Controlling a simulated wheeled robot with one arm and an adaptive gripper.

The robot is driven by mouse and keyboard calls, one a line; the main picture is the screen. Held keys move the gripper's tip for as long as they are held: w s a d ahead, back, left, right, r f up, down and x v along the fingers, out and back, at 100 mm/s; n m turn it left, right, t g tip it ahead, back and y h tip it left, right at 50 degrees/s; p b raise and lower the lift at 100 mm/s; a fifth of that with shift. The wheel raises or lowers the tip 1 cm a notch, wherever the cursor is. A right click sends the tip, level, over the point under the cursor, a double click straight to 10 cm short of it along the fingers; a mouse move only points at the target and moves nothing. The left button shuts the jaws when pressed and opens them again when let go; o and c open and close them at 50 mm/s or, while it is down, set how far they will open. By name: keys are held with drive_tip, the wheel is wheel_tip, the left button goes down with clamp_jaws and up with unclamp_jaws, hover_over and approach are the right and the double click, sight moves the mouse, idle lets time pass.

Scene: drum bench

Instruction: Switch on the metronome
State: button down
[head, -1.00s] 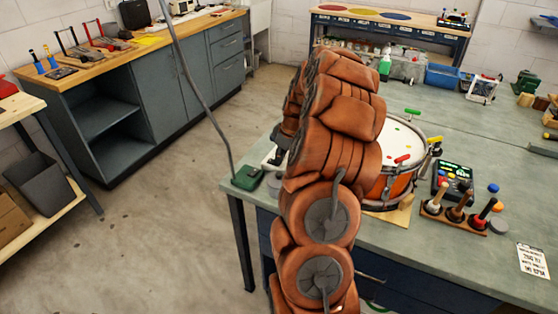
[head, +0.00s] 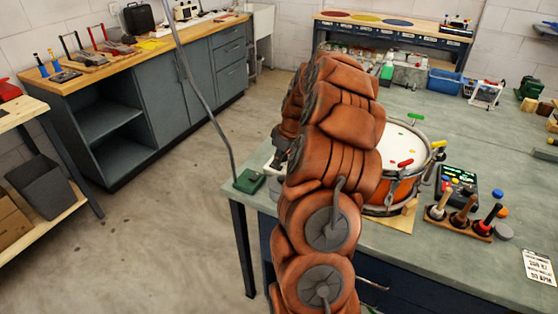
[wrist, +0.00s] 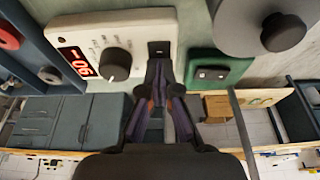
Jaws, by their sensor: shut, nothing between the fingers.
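The metronome is a white box (wrist: 120,33) with a lit red display (wrist: 74,62), a dark knob (wrist: 115,64) and a small black switch (wrist: 159,48) near its edge. My gripper (wrist: 159,68) is shut and empty, its fingertips just below that switch in the wrist view. I cannot tell whether they touch it. In the head view the metronome (head: 269,164) is mostly hidden behind my arm, with only a pale part showing at the bench's left end.
A green lamp base (head: 249,181) with its own switch stands close beside the metronome; it also shows in the wrist view (wrist: 232,66). A drum (head: 404,150), a dark box with coloured buttons (head: 456,182) and a mallet rack (head: 460,224) stand right of my arm.

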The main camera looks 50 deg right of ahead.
drive_tip(key=shift+r, duration=0.1)
drive_tip(key=shift+r, duration=0.3)
drive_tip(key=s+b+v, duration=0.1)
drive_tip(key=b+v, duration=0.2)
drive_tip(key=v, duration=1)
drive_tip(key=shift+f, duration=0.2)
drive_tip(key=shift+d, duration=0.2)
